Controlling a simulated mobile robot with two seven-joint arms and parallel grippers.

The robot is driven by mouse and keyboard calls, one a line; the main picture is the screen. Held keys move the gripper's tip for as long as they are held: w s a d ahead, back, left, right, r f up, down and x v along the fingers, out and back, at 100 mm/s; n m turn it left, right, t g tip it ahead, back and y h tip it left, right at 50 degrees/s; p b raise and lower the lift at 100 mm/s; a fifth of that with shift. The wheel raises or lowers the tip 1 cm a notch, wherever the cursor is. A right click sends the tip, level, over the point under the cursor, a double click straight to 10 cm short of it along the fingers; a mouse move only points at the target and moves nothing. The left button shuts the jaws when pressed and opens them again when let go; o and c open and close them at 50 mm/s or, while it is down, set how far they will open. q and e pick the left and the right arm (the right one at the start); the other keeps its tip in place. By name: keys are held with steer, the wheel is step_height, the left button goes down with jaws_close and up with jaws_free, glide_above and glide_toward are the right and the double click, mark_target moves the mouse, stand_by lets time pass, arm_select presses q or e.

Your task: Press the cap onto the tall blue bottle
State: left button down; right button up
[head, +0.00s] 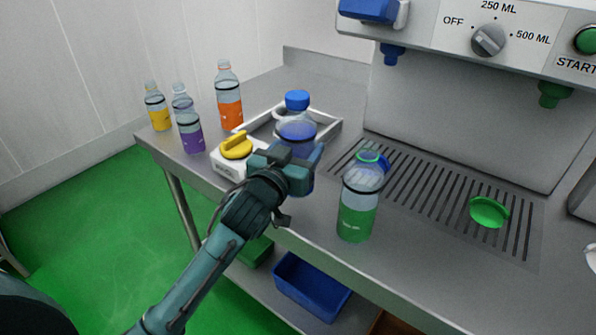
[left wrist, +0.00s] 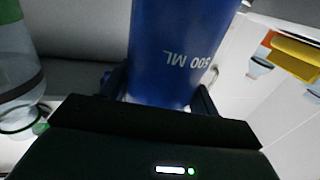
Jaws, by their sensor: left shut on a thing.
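The tall blue bottle (head: 297,131) is upright near the counter's front edge, with a clear shoulder and a blue body. A blue cap (head: 297,100) shows at its top; I cannot tell how firmly it sits. My left gripper (head: 290,170) is shut on the bottle's body and hides much of its lower part. In the left wrist view the blue body (left wrist: 180,50), marked 500 ML, is between the fingers. I cannot tell whether the base touches the counter. My right gripper is not in view.
A green bottle (head: 357,215) stands close to the right, a blue piece behind it. A green lid (head: 489,212) lies on the drain grate. Orange (head: 229,100), purple (head: 190,135) and yellow (head: 158,112) bottles stand left.

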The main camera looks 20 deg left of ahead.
arm_select(q)
steer(key=shift+f, duration=0.1)
steer(key=shift+f+b, duration=0.3)
steer(key=shift+f, duration=1.5)
steer(key=shift+f, duration=0.1)
steer(key=shift+f, duration=0.15)
steer(key=shift+c, duration=1.9)
jaws_free()
